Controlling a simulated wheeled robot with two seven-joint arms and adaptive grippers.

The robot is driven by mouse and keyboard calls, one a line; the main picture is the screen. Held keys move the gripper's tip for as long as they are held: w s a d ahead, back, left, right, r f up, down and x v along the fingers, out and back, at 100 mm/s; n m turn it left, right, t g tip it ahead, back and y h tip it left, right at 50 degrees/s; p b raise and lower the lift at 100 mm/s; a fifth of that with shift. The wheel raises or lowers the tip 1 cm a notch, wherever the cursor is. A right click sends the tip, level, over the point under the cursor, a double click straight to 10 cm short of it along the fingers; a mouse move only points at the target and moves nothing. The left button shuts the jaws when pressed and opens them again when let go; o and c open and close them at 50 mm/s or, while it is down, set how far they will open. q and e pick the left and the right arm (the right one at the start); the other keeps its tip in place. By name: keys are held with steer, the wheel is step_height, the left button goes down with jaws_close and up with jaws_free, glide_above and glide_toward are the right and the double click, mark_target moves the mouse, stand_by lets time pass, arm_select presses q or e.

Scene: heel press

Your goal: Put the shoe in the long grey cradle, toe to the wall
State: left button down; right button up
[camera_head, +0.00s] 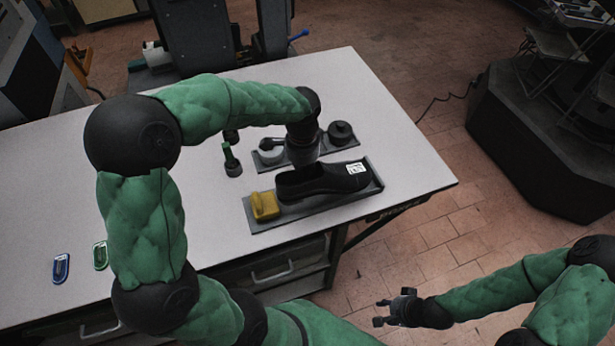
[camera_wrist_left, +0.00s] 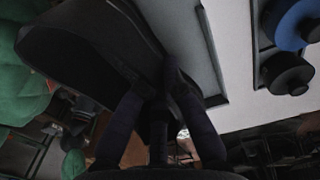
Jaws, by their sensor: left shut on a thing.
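A black shoe (camera_head: 318,184) is over the long grey cradle (camera_head: 290,218), lined up along its length. Its rounded end with a white label (camera_head: 356,169) is at the cradle's right end. Whether its sole touches the cradle floor I cannot tell. My left gripper (camera_head: 304,162) comes down from above and is shut on the shoe; its fingers hide part of it. In the left wrist view the shoe (camera_wrist_left: 92,42) fills the upper left, beside the fingers (camera_wrist_left: 162,100). My right gripper (camera_head: 381,312) is open and empty, off the table's front edge.
A yellow block (camera_head: 264,206) sits at the cradle's left end. Behind the cradle is a grey plate (camera_head: 347,154) with a dark round knob (camera_head: 341,133). Blue (camera_head: 61,268) and green (camera_head: 100,256) tags lie far left. The table's right side is clear.

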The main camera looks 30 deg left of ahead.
arm_select(q)
steer(key=w+f, duration=0.1)
steer(key=f, duration=0.1)
steer(key=w+a+f, duration=0.1)
steer(key=w+f, duration=0.1)
steer(key=shift+w+f+b, duration=0.2)
steer(key=shift+f+b, duration=0.05)
steer(key=shift+b, duration=0.05)
steer(key=shift+w+f, duration=0.1)
steer(key=shift+f, duration=1.4)
steer(key=shift+f+b, duration=0.1)
steer(key=shift+b, duration=0.2)
steer(key=c, duration=1.4)
jaws_free()
steer(key=shift+f, duration=0.1)
step_height(320, 180, up, 12)
steer(key=shift+r+p, duration=0.2)
steer(key=shift+p, duration=0.8)
